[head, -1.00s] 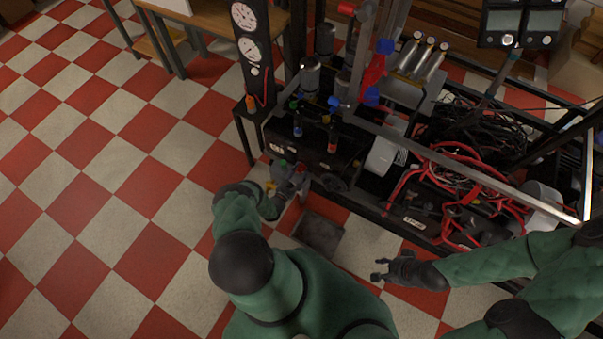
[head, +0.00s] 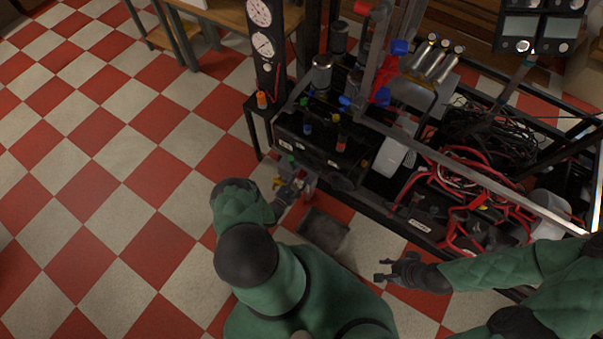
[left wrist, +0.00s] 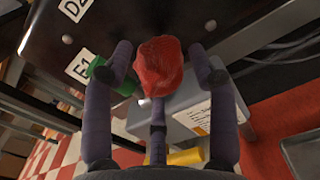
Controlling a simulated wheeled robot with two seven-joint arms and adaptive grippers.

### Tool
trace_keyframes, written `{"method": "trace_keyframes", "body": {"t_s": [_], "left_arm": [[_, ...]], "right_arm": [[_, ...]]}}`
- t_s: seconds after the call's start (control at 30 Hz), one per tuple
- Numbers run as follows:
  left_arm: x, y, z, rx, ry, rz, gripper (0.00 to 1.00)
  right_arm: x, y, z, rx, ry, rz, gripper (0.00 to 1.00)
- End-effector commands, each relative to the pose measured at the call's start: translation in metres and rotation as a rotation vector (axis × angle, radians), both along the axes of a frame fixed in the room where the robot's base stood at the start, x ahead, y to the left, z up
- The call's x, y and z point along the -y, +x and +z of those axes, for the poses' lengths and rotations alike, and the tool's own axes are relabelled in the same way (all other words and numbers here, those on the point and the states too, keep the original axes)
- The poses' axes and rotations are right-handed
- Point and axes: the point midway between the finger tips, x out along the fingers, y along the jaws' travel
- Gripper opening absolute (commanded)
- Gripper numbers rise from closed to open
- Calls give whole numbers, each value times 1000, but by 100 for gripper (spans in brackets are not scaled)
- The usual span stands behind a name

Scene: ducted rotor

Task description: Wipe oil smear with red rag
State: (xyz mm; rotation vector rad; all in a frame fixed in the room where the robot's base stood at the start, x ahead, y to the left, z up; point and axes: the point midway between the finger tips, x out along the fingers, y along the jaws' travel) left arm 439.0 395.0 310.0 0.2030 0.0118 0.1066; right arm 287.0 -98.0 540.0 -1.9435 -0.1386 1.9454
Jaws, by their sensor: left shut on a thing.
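A crumpled red rag (left wrist: 158,66) sits between the fingers of my left gripper (left wrist: 160,75) in the left wrist view, and the gripper is shut on it. In the head view my left gripper (head: 295,187) is low at the front left of the black rig, with a bit of red rag (head: 310,181) showing at its tips. In the wrist view the rag is close to a dark panel (left wrist: 110,30) with white labels; I cannot tell if they touch. I cannot make out the oil smear. My right gripper (head: 388,272) looks open and empty, in front of the rig.
A green cap (left wrist: 98,66) and a grey labelled box (left wrist: 185,115) are close to the left fingers. A dark grey tray (head: 323,230) lies on the checkered floor. The rig (head: 440,225) carries red hoses and cables. The floor at left is clear.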

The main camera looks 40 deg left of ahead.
Motion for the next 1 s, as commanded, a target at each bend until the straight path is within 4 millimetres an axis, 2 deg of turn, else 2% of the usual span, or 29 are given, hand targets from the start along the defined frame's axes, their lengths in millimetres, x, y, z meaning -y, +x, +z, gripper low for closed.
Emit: {"method": "trace_keyframes", "body": {"t_s": [0.47,0.83,1.0], "left_arm": [[0,-6,0,0,0,1,22],[3,-32,0,0,0,1,22],[3,-34,0,1,1,1,22]], "right_arm": [[0,0,0,0,0,0,40],[0,0,3,0,0,0,40],[0,0,3,0,0,0,40]]}}
